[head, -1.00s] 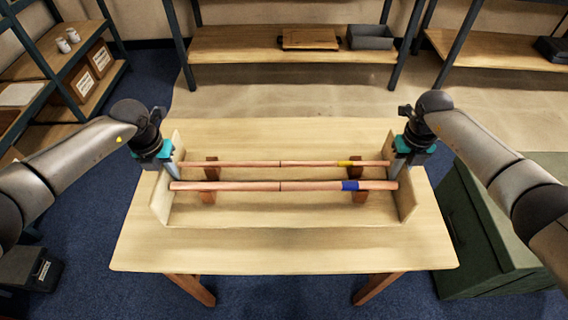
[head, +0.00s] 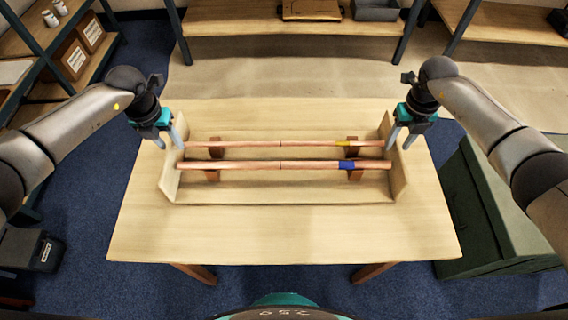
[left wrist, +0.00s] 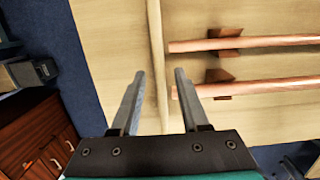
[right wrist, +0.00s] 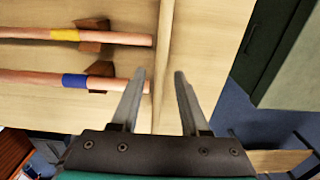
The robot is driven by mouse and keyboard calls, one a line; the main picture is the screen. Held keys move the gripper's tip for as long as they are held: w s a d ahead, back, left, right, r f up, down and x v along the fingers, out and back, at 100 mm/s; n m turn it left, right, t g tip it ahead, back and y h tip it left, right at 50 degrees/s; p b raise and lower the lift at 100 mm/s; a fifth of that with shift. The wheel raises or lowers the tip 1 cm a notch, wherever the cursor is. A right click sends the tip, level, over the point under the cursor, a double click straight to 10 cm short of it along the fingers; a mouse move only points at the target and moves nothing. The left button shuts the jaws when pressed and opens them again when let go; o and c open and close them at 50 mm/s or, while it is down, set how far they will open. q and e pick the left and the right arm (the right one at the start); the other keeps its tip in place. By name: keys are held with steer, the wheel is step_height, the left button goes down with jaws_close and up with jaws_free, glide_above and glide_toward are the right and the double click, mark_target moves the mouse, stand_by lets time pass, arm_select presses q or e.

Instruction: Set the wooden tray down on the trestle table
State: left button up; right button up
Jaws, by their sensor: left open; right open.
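The wooden tray (head: 280,187) sits on the trestle table (head: 290,235), level and roughly centred left to right. It has an upright wall at each end and carries two copper pipes on brown blocks. My left gripper (head: 173,138) is open at the tray's left end wall; in the left wrist view that wall (left wrist: 155,35) runs between the fingers. My right gripper (head: 402,138) is open at the right end wall; in the right wrist view that wall (right wrist: 165,35) lies between the fingers. A gap shows on both sides of each wall. Fingertip height against the walls is hard to tell.
The table top is bare in front of and behind the tray. A green cabinet (head: 490,215) stands close to the table's right side. Shelves with boxes (head: 75,60) stand at the left, and shelving (head: 240,50) runs along the back.

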arm_select(q)
steer(key=shift+r, duration=0.1)
step_height(320, 180, up, 12)
steer(key=s, duration=0.1)
steer(key=shift+s, duration=0.2)
arm_select(e)
step_height(320, 180, up, 12)
stand_by(0.6)
arm_select(q)
steer(key=shift+s, duration=0.1)
stand_by(0.4)
